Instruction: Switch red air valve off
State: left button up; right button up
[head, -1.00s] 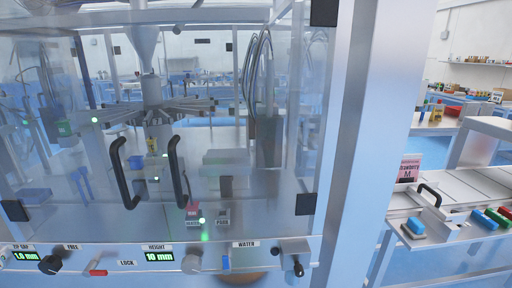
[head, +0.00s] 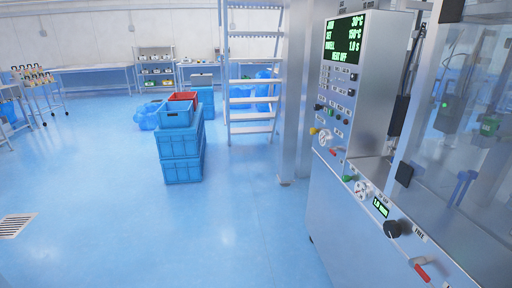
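A red-handled lever (head: 422,272) sits on the machine's lower front panel, at the bottom right of the head view, right of a round black knob (head: 392,229). A second, small red handle (head: 334,152) sits by a round white gauge (head: 325,138) on the side of the tall control cabinet (head: 372,75). A yellow part (head: 314,131) is beside that gauge. I cannot read which red part is marked as the air valve, nor tell its on or off position. Neither of my grippers is in view.
The cabinet's green-lit screen (head: 344,40) is above its switches. A glass-walled enclosure (head: 465,110) is at the right. Stacked blue crates (head: 181,155) and a white step ladder (head: 250,75) stand at centre-left. The blue floor (head: 110,215) in front is largely clear.

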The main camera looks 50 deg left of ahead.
aim_at(332, 149)
jog(key=u, duration=0.9)
